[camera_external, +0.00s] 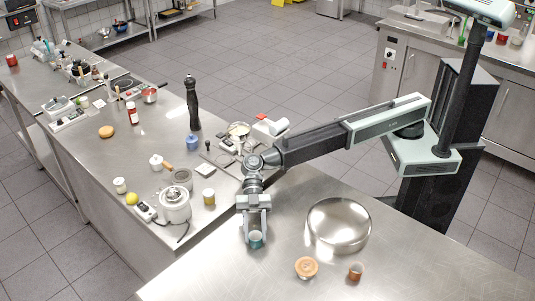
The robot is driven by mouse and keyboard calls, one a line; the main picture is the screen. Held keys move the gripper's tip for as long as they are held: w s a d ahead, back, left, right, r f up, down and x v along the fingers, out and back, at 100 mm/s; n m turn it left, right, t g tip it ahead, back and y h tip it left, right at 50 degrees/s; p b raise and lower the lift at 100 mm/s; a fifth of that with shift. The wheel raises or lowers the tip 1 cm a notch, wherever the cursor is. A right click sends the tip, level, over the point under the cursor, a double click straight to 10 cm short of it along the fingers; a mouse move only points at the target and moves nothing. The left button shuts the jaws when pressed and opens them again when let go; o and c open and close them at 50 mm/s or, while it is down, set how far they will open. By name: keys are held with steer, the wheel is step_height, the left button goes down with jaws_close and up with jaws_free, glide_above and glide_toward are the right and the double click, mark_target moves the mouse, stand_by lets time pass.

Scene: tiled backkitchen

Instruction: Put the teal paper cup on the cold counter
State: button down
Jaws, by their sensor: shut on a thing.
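The teal paper cup (256,240) is at the lower middle of the outside camera view, upright between the fingers of my gripper (255,234). My gripper points down and is shut on the cup. The fingers hide part of the cup's sides. The cup is at or just above the bare steel counter (215,272) in the foreground. I cannot tell whether its base touches the steel. Nothing in this view marks which counter is the cold one.
A large steel bowl (339,226) stands right of my gripper. A round orange-brown item (306,267) and a small orange-brown cup (355,271) are in front of it. A crowded counter with a rice-cooker-like pot (175,205) lies left. The foreground steel at lower left is clear.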

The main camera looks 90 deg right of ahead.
mark_target(255, 231)
steer(key=shift+f, duration=0.1)
steer(key=c, duration=0.9)
jaws_free()
steer(key=shift+d+r, duration=0.15)
steer(key=shift+r, duration=0.15)
steer(key=p+v, duration=0.1)
steer(key=v, duration=0.1)
steer(key=shift+d+r+p, duration=0.2)
steer(key=shift+d+p, duration=0.1)
step_height(255, 231, up, 7)
steer(key=p, duration=0.6)
steer(key=shift+p, duration=0.3)
steer(key=shift+f, duration=0.15)
